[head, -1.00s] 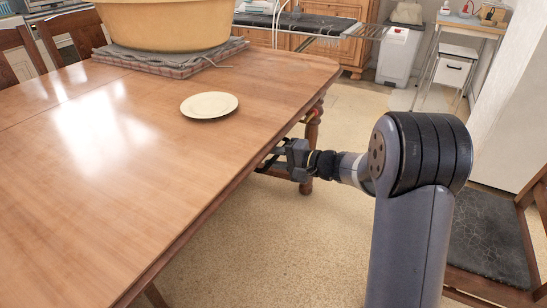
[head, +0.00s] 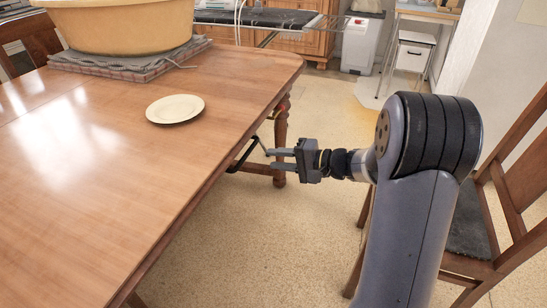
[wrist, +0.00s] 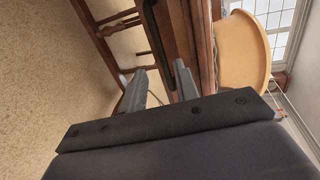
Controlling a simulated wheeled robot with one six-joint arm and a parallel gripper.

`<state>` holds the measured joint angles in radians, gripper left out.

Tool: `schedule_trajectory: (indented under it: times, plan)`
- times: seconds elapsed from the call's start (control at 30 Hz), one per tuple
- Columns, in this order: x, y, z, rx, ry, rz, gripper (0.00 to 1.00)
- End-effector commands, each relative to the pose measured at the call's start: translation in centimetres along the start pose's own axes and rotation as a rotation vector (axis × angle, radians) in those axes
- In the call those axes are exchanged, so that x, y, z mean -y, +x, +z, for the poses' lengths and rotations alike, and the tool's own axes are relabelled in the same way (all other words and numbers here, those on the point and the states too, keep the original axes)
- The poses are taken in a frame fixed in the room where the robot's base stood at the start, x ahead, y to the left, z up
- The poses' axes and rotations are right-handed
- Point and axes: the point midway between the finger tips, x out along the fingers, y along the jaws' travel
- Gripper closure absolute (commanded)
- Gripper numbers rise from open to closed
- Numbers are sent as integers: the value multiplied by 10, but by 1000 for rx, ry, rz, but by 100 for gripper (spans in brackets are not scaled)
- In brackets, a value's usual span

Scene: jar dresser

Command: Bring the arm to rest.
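My arm reaches left across the head view, out from its column, toward the side of the wooden table (head: 215,99). My gripper (head: 268,160) is beside the table's near right edge and lower than the tabletop, over open floor. Its two fingers are apart, with nothing seen between them. In the wrist view my gripper (wrist: 158,80) also shows both fingers spread and empty, with the table edge and floor beyond. A thin dark piece (head: 243,155) shows by the table edge near the fingertips; I cannot tell what it is.
A cream plate (head: 175,109) lies on the table. A large yellow tub (head: 120,25) stands on folded cloth at the back. A wooden chair (head: 512,190) stands close on the right of my arm. A table leg (head: 280,140) is behind my gripper. Floor below is clear.

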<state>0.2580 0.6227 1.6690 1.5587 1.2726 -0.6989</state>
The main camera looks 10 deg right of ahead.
Motion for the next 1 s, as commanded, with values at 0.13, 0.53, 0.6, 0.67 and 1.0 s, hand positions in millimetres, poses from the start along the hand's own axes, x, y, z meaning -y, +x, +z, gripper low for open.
schedule_trajectory:
  times: [0.13,0.53,0.6,0.67,1.0]
  plan:
    - [0,0,0,0,0,0,70]
    - [-2,47,1,5,-1,0,70]
    - [-3,61,1,5,-2,1,70]
    - [-3,73,1,5,-1,1,70]
    - [1,89,-1,-3,3,2,70]
